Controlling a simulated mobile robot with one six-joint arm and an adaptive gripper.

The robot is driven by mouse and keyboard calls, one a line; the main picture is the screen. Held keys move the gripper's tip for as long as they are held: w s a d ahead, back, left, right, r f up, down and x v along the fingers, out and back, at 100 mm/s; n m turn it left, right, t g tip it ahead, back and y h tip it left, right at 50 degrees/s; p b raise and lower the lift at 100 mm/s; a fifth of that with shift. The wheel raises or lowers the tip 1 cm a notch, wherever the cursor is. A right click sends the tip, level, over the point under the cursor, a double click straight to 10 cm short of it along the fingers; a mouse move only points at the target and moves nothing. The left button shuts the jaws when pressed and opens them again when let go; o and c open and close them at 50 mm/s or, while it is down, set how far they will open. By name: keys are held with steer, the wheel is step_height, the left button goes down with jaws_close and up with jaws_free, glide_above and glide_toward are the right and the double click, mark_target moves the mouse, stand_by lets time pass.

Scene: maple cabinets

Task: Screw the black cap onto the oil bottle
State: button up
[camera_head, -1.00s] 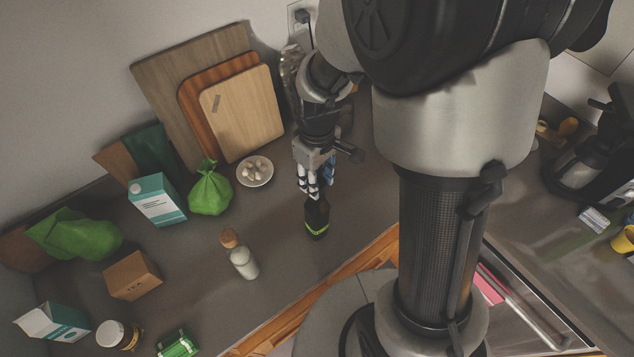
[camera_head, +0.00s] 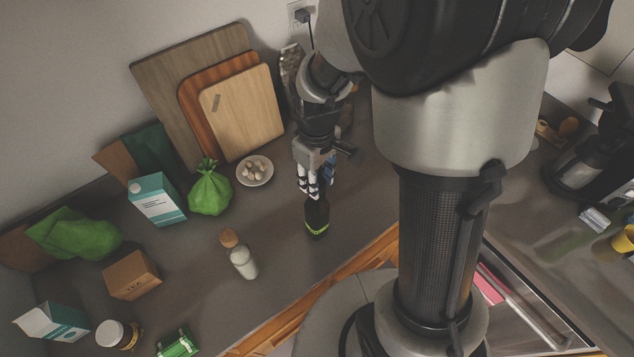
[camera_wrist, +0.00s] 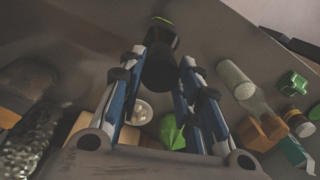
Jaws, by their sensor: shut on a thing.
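The dark oil bottle (camera_head: 317,219) with a lime-green band stands upright on the counter, in front of my arm column. My gripper (camera_head: 315,192) points down right over its top, with its fingers on either side. In the wrist view my gripper (camera_wrist: 163,58) is shut on the black cap (camera_wrist: 160,75), which lines up with the dark bottle (camera_wrist: 164,39) beyond it. Cap and bottle are both dark, so I cannot tell the seam between them or how far the threads are engaged. In the head view the fingers mostly hide the cap.
A cork-topped glass bottle (camera_head: 243,262) stands left of the oil bottle. A plate of garlic (camera_head: 255,171), green bag (camera_head: 210,190), carton (camera_head: 157,200) and tea box (camera_head: 132,276) stand farther left. Cutting boards (camera_head: 243,114) lean on the wall behind. The counter's wooden front edge (camera_head: 290,302) is close.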

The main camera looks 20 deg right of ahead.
stand_by(0.4)
steer(key=m, duration=0.6)
steer(key=shift+f, duration=0.1)
steer(key=shift+m, duration=0.7)
steer(key=m, duration=0.3)
steer(key=shift+f+m+b, duration=0.15)
steer(key=shift+m+b, duration=0.15)
steer(key=shift+m, duration=0.5)
steer(key=m, duration=0.2)
steer(key=shift+m, duration=0.3)
steer(key=m, duration=0.3)
steer(key=shift+f, duration=0.1)
